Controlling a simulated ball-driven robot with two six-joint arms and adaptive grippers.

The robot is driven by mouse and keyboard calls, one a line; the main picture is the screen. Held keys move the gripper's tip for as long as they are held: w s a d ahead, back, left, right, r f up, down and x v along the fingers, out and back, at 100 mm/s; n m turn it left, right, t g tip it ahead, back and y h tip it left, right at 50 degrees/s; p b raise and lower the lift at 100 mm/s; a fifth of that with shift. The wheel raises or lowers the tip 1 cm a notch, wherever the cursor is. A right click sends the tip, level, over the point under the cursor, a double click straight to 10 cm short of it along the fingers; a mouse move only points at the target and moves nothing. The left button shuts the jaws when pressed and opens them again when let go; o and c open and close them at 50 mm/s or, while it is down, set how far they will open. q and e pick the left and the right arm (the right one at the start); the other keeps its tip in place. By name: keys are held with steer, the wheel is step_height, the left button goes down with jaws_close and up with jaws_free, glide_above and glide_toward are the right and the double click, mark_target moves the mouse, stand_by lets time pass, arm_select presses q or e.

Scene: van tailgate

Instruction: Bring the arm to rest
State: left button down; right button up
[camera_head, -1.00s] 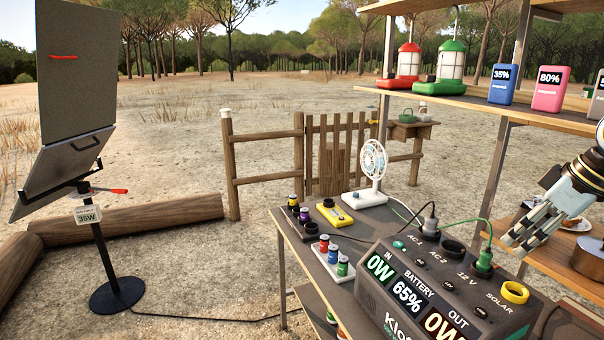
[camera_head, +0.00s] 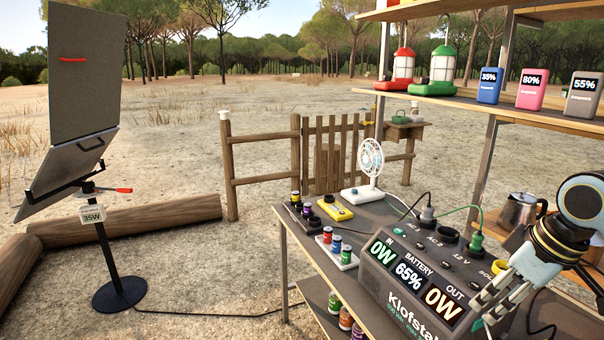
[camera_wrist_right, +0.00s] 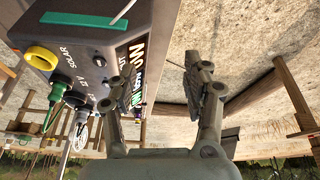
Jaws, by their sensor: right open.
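My right gripper (camera_head: 490,305) is at the right of the head view, in front of the right end of the power station (camera_head: 415,285). In the right wrist view its two fingers (camera_wrist_right: 160,95) stand apart with nothing between them. The power station reads 0W in, 65% and 0W out, and it shows at the upper left of the wrist view (camera_wrist_right: 85,50). The gripper hides part of its right side. I cannot tell whether the fingers touch it. My left gripper is not in view.
A small fan (camera_head: 370,165), a yellow device (camera_head: 334,208) and small coloured jars (camera_head: 336,246) share the table. Cables rise from the station's top. Above, a shelf (camera_head: 560,122) holds lanterns and battery packs. A kettle (camera_head: 520,212) stands behind my arm. A solar panel (camera_head: 85,85) stands left.

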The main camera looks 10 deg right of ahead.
steer(key=s+a+f+m+h, duration=0.15)
steer(key=s+a, duration=0.35)
steer(key=s, duration=0.6)
steer(key=s+a+m+h, duration=0.1)
steer(key=s+a+m, duration=0.3)
steer(key=s, duration=0.7)
step_height(320, 180, down, 33)
steer(key=d+g+b, duration=0.1)
steer(key=g+b, duration=0.1)
steer(key=b, duration=0.5)
arm_select(q)
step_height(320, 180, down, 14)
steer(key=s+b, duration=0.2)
steer(key=b, duration=0.4)
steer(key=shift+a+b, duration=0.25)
steer(key=shift+b, duration=0.1)
arm_select(e)
steer(key=s+d+f, duration=0.1)
steer(key=s+f, duration=1.8)
steer(key=f, duration=0.4)
steer(key=shift+s+d+g, duration=0.25)
steer(key=shift+s+g, duration=0.05)
steer(key=shift+g, duration=0.1)
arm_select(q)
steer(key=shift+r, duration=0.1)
arm_select(e)
steer(key=shift+f+n, duration=0.1)
steer(key=shift+n, duration=0.15)
